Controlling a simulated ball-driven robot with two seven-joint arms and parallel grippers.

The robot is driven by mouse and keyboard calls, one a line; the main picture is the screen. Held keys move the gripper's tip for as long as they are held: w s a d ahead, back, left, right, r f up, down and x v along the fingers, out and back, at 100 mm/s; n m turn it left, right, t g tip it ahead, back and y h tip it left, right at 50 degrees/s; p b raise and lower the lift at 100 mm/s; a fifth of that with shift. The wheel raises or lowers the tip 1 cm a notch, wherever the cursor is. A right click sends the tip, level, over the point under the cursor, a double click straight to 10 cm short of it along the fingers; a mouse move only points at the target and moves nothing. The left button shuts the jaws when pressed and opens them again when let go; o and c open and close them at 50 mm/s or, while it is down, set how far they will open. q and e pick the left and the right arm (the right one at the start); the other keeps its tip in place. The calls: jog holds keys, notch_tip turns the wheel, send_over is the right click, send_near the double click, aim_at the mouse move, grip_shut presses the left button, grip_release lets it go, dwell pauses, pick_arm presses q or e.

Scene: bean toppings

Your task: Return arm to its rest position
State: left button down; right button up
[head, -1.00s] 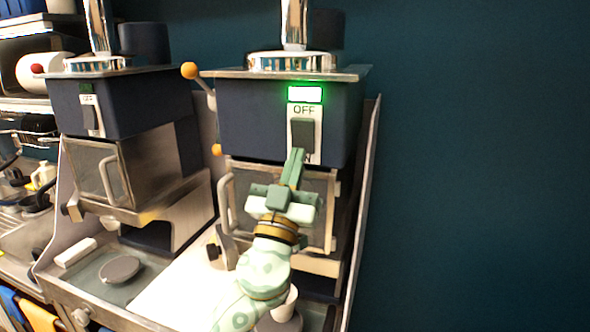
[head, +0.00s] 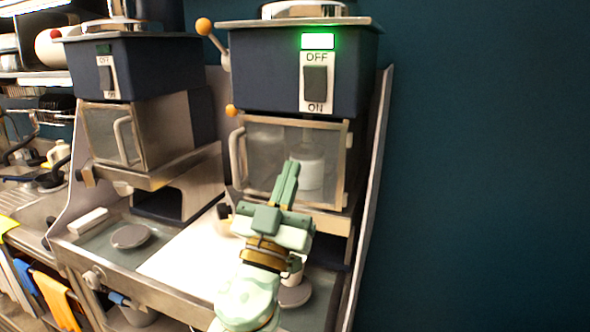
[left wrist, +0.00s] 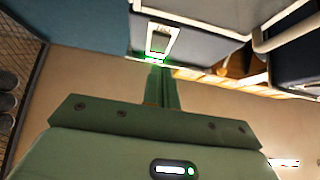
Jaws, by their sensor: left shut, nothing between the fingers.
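My left gripper (head: 286,182) is raised in front of the glass door of the right-hand machine (head: 262,78), below its switch. Its fingers are shut together with nothing between them. In the left wrist view, the shut fingers (left wrist: 161,88) point toward the switch plate (left wrist: 160,40), with a green glow beside it. In the head view, the right machine's switch (head: 315,80) sits between the OFF and ON labels, under a lit green-edged indicator (head: 317,41). A gap shows between the fingers and the switch. My right gripper is not in view.
A second, similar machine (head: 140,65) with an unlit indicator stands to the left. Round grey plates (head: 131,236) lie on the trays below. A small cup stands partly hidden behind my left wrist. Cloths (head: 55,298) hang at the lower left. Open space lies before the dark wall (head: 480,170) at right.

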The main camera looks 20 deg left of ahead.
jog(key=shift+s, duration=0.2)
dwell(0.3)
